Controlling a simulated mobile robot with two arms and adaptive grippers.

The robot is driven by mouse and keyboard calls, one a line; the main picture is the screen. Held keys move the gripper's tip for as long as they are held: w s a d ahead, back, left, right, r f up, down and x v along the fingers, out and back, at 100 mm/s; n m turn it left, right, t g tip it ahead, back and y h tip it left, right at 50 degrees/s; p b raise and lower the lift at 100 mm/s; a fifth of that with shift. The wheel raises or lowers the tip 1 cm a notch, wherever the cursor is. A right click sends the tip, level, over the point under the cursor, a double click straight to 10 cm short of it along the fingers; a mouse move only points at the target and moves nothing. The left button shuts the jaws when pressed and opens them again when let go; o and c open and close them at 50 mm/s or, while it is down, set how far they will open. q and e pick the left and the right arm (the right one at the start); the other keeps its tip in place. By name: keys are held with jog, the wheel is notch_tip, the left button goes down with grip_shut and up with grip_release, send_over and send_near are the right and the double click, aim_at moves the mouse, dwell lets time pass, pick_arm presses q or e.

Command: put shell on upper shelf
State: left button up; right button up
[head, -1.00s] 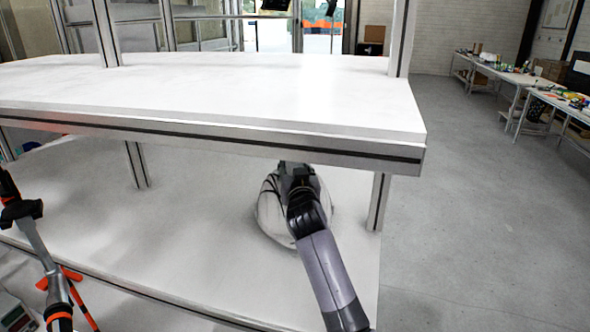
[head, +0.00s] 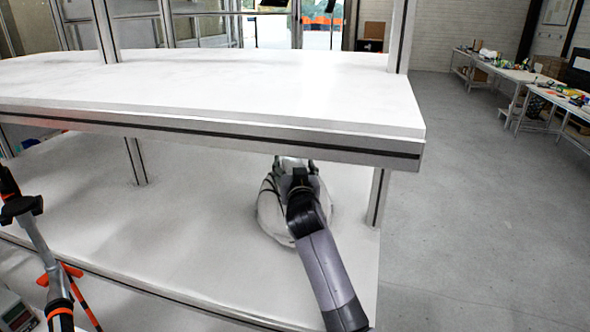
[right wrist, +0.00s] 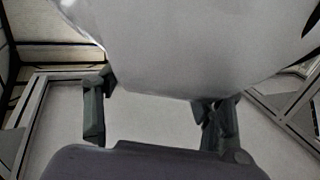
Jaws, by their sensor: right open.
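The white helmet shell (head: 272,213) with dark stripes sits on the lower shelf (head: 200,215), near its right end. My right arm reaches in over it, and my right gripper (head: 297,165) is at the shell's top, partly hidden under the front edge of the upper shelf (head: 230,90). In the right wrist view the shell (right wrist: 200,50) fills the top, and the two fingers of the gripper (right wrist: 155,120) are spread apart at its lower edge. Whether they touch it is unclear. The upper shelf's visible surface is bare. Of my left arm, only links show at the left.
A metal post (head: 378,197) stands just right of the shell, and another post (head: 135,160) stands further left. The upper shelf's thick front beam (head: 230,143) lies close above my right gripper. Worktables (head: 510,75) with small items stand far right, beyond open floor.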

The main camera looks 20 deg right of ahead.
jog(key=b+v, duration=0.2)
jog(key=v, duration=1)
jog(key=shift+s, duration=0.1)
